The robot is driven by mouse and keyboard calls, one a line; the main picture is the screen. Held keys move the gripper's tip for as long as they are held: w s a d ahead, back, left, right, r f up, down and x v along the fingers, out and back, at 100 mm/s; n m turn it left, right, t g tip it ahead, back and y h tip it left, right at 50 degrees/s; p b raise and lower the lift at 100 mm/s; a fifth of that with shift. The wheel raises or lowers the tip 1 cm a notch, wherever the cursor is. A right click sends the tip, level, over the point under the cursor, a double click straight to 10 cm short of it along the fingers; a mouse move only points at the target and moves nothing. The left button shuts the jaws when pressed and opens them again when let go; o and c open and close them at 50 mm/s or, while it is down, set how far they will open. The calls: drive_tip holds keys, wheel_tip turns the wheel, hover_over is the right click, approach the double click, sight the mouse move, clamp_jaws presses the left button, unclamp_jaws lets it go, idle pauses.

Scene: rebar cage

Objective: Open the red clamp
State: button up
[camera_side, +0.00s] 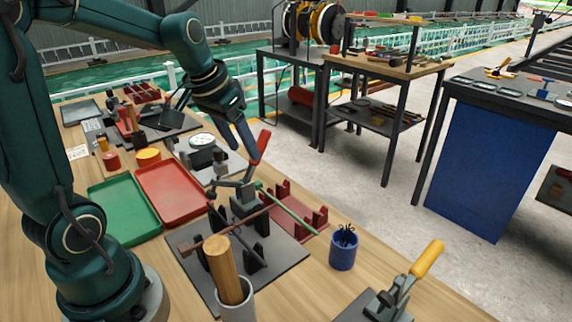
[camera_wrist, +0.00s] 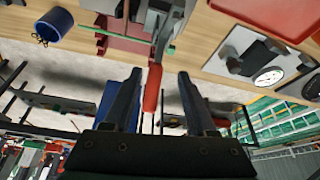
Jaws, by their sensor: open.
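The red clamp is a toggle clamp with a red-gripped handle (camera_side: 261,145) that stands up at a tilt above its grey clamp body (camera_side: 246,196). My gripper (camera_side: 244,142) is beside the handle, its fingers pointing down toward it. In the wrist view the red handle (camera_wrist: 152,88) lies between the two spread fingers of my gripper (camera_wrist: 160,73), nearer the left finger, with a visible gap on each side. My gripper is open and holds nothing. In the side view part of the fingers overlaps, so contact cannot be judged there.
A green rod (camera_side: 284,207) and a dark red rack (camera_side: 305,212) sit by the clamp. A brown bar (camera_side: 215,236) crosses the dark plate. A blue cup (camera_side: 343,250) and a yellow-handled clamp (camera_side: 427,259) stand to the right. Red (camera_side: 172,194) and green trays (camera_side: 122,211) lie left.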

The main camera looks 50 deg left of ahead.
drive_tip(key=s+d+r+m+t, duration=0.1)
drive_tip(key=s+d+r+m, duration=0.1)
drive_tip(key=s+d+r, duration=0.3)
drive_tip(key=s+d+f+h, duration=0.1)
drive_tip(key=s+d+f, duration=0.4)
drive_tip(key=s+d, duration=0.15)
drive_tip(key=shift+s+d+r+m+g, duration=0.45)
drive_tip(key=shift+d+r+g, duration=0.5)
drive_tip(key=shift+d+r, duration=0.55)
drive_tip(key=shift+s+d+r+m+g, duration=0.35)
drive_tip(key=shift+s+d+r+g, duration=0.25)
drive_tip(key=shift+d+r+g, duration=0.7)
drive_tip(key=shift+s+d+r+m+g, duration=0.45)
drive_tip(key=shift+d+r+g, duration=0.2)
drive_tip(key=shift+d+r, duration=1.1)
